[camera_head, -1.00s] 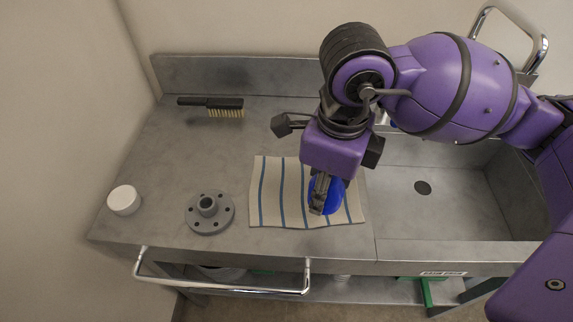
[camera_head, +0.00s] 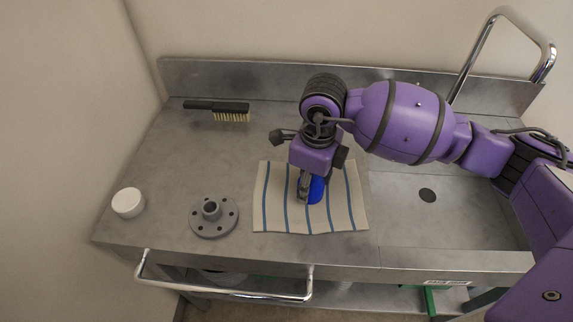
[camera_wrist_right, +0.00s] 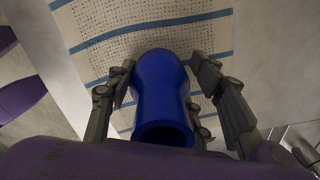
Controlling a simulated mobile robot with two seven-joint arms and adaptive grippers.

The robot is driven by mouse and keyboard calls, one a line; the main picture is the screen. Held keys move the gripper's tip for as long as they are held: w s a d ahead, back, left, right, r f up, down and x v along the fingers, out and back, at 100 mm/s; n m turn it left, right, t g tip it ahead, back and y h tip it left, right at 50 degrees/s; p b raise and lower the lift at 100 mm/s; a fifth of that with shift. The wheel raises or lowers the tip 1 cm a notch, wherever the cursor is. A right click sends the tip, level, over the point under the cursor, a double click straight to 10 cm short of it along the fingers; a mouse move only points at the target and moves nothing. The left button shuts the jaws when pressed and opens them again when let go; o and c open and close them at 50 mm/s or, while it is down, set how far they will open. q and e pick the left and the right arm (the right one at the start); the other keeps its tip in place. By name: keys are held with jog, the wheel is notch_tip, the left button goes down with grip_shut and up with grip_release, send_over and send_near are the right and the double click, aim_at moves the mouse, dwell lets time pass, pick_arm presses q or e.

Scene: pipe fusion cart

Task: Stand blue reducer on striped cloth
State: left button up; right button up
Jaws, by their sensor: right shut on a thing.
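The blue reducer (camera_head: 317,190) is at the middle of the striped cloth (camera_head: 275,212), partly hidden by my right gripper (camera_head: 304,193). In the right wrist view the reducer (camera_wrist_right: 161,95) has an open end toward the camera and its other end toward the cloth (camera_wrist_right: 105,30). My right gripper (camera_wrist_right: 165,70) points down and has its fingers on both sides of the reducer, shut on it. The reducer looks about upright; whether its base touches the cloth is hidden. My left gripper is in neither view.
A grey flange (camera_head: 213,216) lies left of the cloth, with a white cap (camera_head: 128,203) farther left. A black-handled brush (camera_head: 218,109) lies at the back. A sink basin (camera_head: 450,215) is on the right.

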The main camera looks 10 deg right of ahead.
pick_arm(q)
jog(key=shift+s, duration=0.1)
pick_arm(e)
jog(key=shift+s+f, duration=0.1)
jog(key=shift+f, duration=0.3)
jog(key=shift+s+d+f+b, duration=0.1)
jog(key=shift+f+b, duration=0.2)
jog(key=shift+f, duration=0.1)
grip_shut()
jog(key=o, duration=0.8)
grip_release()
jog(key=o, duration=0.4)
jog(key=shift+c, duration=0.2)
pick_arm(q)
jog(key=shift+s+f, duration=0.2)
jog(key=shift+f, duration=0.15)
pick_arm(e)
jog(key=shift+r, duration=0.1)
